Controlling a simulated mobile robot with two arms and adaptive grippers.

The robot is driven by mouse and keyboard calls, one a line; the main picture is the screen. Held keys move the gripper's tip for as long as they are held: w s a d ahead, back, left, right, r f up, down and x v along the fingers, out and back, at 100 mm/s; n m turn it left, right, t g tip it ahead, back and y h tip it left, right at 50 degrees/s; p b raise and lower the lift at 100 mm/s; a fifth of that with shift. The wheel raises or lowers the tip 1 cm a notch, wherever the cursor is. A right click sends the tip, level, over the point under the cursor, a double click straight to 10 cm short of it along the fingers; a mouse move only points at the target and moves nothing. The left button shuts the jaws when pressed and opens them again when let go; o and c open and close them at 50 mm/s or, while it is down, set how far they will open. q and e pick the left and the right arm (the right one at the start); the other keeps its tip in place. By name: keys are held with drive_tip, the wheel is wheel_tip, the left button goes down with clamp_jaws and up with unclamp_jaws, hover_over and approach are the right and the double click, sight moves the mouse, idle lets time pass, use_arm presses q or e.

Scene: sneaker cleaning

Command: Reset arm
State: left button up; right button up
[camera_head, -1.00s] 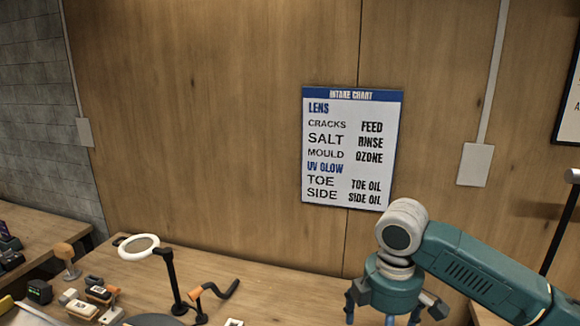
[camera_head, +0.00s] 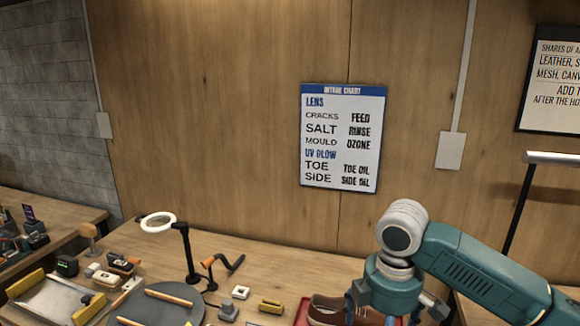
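My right arm, teal with a grey joint, comes in from the right in the head view. Its gripper (camera_head: 388,314) hangs down at the bottom of the view, in front of the bench. The fingertips are cut off by the lower edge, so its opening and any hold cannot be told. A brown shoe (camera_head: 325,311) shows partly, just left of this gripper, on a red surface. My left arm and gripper are out of view.
The wooden bench (camera_head: 290,268) carries a ring lens on a stand (camera_head: 158,222), a dark round plate (camera_head: 155,309), a grey tray (camera_head: 48,301), a yellow block (camera_head: 271,306) and several small tools. An intake chart (camera_head: 341,138) hangs on the wall behind. A lamp (camera_head: 550,158) stands at right.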

drive_tip(key=s+a+f+m+t+y, duration=0.1)
drive_tip(key=s+a+f+m+y, duration=0.1)
drive_tip(key=s+a+f, duration=0.4)
drive_tip(key=s+a+f+m+t+y, duration=0.15)
drive_tip(key=s+a+f, duration=0.25)
drive_tip(key=a+f, duration=0.4)
drive_tip(key=s+d+f+m+h, duration=0.1)
drive_tip(key=s+d+f+m, duration=0.2)
drive_tip(key=s+d+m, duration=0.35)
drive_tip(key=s+d+f+m+h, duration=0.2)
drive_tip(key=s+d+f+m, duration=0.15)
drive_tip(key=s+d, duration=0.5)
wheel_tip(320, 180, down, 32)
drive_tip(key=d+b, duration=0.2)
drive_tip(key=b, duration=0.4)
use_arm(q)
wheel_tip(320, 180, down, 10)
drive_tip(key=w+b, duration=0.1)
drive_tip(key=b, duration=0.3)
use_arm(e)
drive_tip(key=s+d+f+g, duration=0.2)
drive_tip(key=s+f, duration=1.6)
drive_tip(key=f, duration=0.2)
drive_tip(key=shift+d+f+n, duration=0.3)
drive_tip(key=shift+f+n, duration=0.05)
